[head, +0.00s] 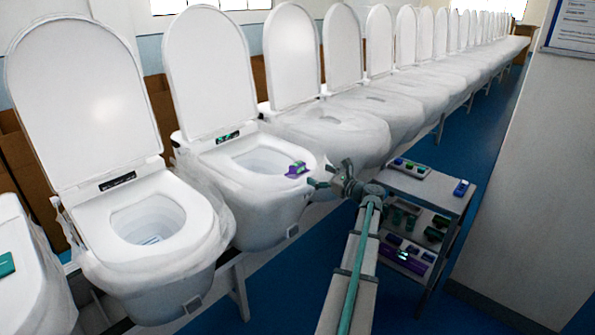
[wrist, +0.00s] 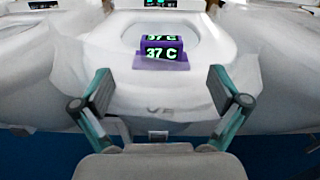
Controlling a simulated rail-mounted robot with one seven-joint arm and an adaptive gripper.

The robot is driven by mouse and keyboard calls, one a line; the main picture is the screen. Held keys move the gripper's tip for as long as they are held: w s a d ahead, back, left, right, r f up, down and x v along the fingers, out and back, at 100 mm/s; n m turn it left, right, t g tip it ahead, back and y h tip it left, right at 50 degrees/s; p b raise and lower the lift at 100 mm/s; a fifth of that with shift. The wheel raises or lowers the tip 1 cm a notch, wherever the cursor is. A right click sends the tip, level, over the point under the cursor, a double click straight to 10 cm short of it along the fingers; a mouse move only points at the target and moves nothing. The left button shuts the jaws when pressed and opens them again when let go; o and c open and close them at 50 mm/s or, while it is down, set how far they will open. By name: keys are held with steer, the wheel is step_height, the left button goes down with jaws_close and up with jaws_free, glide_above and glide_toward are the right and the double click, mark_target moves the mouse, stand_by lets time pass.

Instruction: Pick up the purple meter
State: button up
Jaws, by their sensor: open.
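The purple meter (head: 297,170) sits on the front right part of the seat of the second full toilet from the left (head: 230,185). In the wrist view the purple meter (wrist: 161,55) lies at the front of the seat, with green "37 C" displays on its faces. My gripper (head: 318,182) is at the front edge of that toilet, just right of the meter and apart from it. In the wrist view my gripper (wrist: 161,92) is open, with its two fingers wide apart and nothing between them. The meter is beyond the fingertips, roughly centred between them.
A row of toilets with raised lids runs to the back right, several wrapped in plastic. A grey cart (head: 428,188) with small devices on its shelves stands right of my arm. A grey wall panel (head: 535,170) is at the right. Blue floor (head: 460,130) shows between.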

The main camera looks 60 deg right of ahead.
mark_target(297, 164)
steer(key=shift+m, duration=0.4)
steer(key=w, duration=0.2)
steer(key=w+p, duration=0.1)
steer(key=w, duration=0.2)
steer(key=shift+w+d+p, duration=0.3)
steer(key=shift+d, duration=0.05)
steer(key=w+p, duration=0.1)
steer(key=w, duration=0.1)
steer(key=w+d+p, duration=0.1)
steer(key=w, duration=0.1)
steer(key=shift+w, duration=0.1)
steer(key=shift+w+f, duration=0.1)
steer(key=shift+w, duration=0.45)
steer(key=c, duration=1.5)
